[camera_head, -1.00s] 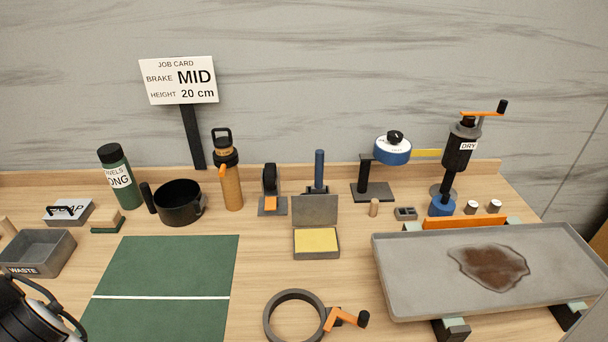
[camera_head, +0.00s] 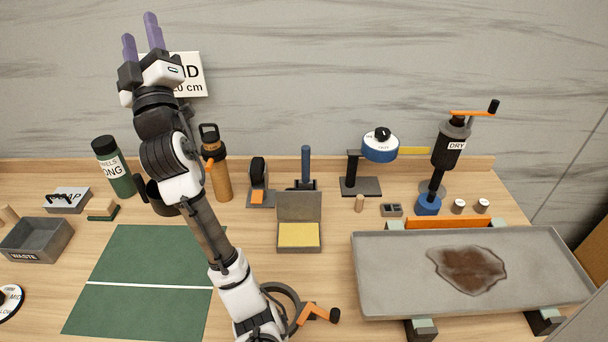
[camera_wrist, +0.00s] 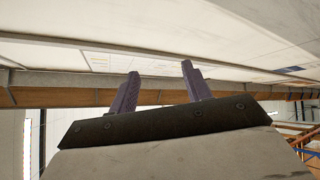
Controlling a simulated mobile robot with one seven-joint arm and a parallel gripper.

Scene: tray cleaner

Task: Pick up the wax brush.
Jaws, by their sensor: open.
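No label marks a wax brush, and I cannot tell for sure which thing it is. A blue upright handle (camera_head: 306,163) stands in a dark base at the back middle, behind an open grey box (camera_head: 299,208) with a yellow pad (camera_head: 299,235). A small block with a wooden top and green underside (camera_head: 103,210) lies at the left, near the soap holder (camera_head: 67,199). My gripper (camera_head: 140,30) is raised high at the upper left, in front of the job card, far from both. Its purple fingers are apart and empty, also in the wrist view (camera_wrist: 160,72).
A green mat (camera_head: 140,268) lies at left, partly behind my arm. A grey tray (camera_head: 375,290) with a brown stain fills the right. A black pot (camera_head: 160,198), tan flask (camera_head: 220,180), green bottle (camera_head: 115,170) and waste bin (camera_head: 35,240) stand at left. A ring with an orange crank (camera_head: 315,312) lies in front.

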